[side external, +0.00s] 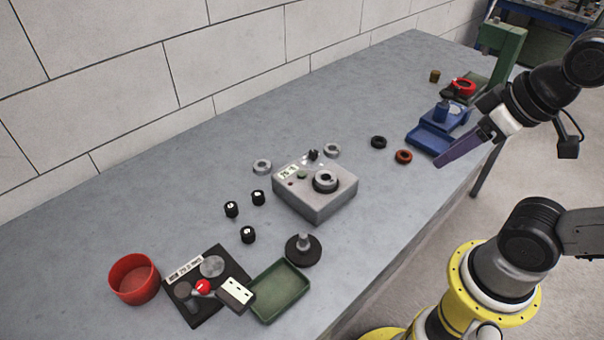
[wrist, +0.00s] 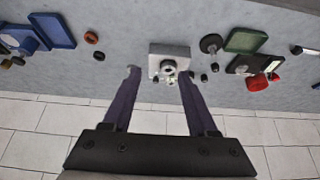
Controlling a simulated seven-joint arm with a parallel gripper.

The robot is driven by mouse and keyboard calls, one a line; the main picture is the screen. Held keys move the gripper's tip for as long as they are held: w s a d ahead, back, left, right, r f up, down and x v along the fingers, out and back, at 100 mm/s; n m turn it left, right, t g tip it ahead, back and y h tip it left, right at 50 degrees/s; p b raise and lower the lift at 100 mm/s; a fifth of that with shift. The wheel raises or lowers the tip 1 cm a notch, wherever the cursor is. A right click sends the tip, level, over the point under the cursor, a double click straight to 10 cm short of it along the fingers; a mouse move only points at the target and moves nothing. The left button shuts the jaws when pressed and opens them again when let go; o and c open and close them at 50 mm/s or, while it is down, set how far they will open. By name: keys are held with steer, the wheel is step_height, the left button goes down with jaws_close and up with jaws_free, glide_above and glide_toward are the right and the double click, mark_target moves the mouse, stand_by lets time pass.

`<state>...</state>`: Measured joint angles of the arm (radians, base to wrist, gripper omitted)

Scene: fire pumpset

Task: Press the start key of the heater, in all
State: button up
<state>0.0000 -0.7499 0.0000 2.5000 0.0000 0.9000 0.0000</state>
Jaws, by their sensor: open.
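The heater appears to be the grey box (side external: 316,203) in the middle of the bench. Its top carries a small display (side external: 288,172), a green key-like spot (side external: 302,174), a dark knob (side external: 313,155) and a ring (side external: 325,181). I cannot read the key markings. In the wrist view the box (wrist: 156,58) lies beyond and between my fingertips. My gripper (side external: 438,164) has long purple fingers and hangs above the bench's right front edge, well right of the box and apart from it. In the wrist view my gripper (wrist: 158,73) is open and empty.
A red bowl (side external: 134,280), black plate (side external: 238,258) and green tray (side external: 280,307) stand left. A blue fixture (side external: 428,140) and red and black rings lie right. A block wall runs behind.

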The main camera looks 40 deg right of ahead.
jaws_close()
stand_by(1.5)
